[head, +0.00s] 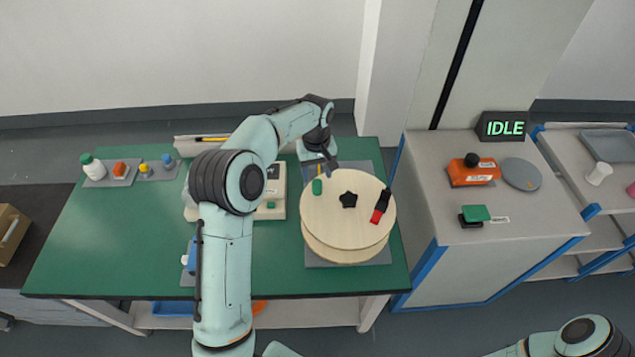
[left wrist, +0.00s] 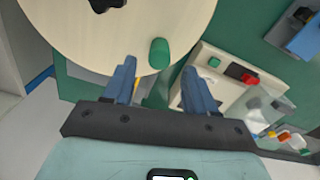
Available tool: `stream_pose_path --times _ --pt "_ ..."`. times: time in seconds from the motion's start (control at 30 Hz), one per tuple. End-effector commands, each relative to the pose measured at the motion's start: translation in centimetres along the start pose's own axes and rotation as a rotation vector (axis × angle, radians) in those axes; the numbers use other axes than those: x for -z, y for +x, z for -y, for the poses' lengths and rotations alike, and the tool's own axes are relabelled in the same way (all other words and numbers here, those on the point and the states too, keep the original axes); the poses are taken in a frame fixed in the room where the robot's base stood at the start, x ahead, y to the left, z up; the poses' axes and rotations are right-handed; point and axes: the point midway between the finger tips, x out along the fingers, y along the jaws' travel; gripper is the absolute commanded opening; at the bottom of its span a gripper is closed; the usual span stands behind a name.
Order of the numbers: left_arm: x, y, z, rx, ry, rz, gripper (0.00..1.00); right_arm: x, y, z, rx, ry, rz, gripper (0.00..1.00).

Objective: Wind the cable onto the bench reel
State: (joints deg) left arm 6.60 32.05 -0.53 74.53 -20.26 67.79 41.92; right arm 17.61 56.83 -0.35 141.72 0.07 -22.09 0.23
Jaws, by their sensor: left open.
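The bench reel (head: 345,217) is a round pale wooden disc pair on a grey mat (head: 348,263) at the right of the green bench. On its top are a black star-shaped knob (head: 348,200), a green peg-like handle (head: 317,187) near the left rim, and a red and black piece (head: 380,206) near the right rim. My left gripper (head: 325,168) is at the reel's far edge, open and empty. In the left wrist view its two blue fingers (left wrist: 158,85) stand apart, with the green handle (left wrist: 159,53) just beyond them. No cable can be made out. My right gripper is out of view.
A beige device (head: 270,210) stands left of the reel, partly behind my left arm. Bottles and small parts lie on grey mats (head: 155,175) at the bench's left. Right is a grey cabinet with an orange device (head: 473,170), a green-topped block (head: 474,213) and an IDLE display (head: 502,127).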

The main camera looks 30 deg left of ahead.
Motion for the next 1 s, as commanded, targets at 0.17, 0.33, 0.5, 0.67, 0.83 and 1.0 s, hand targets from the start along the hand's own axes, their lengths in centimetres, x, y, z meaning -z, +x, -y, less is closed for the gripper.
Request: stream_pose_path --times 0.17,0.33,0.5,0.67,0.83,1.0 --pt "-0.1 3.4 0.1 0.002 0.002 0.003 0.57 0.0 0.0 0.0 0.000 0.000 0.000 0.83" --pt "0.0 5.0 0.0 0.000 0.001 0.000 0.57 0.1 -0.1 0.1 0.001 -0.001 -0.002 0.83" --pt "0.0 5.5 0.0 0.000 0.001 0.000 0.57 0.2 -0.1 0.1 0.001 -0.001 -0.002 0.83" --pt "0.0 5.5 0.0 0.000 0.001 0.000 0.57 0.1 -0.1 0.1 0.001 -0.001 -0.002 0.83" --pt "0.0 5.5 0.0 0.000 0.001 0.000 0.14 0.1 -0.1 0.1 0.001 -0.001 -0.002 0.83" --pt "0.0 5.5 0.0 0.000 0.001 0.000 0.00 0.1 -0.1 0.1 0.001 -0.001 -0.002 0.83"
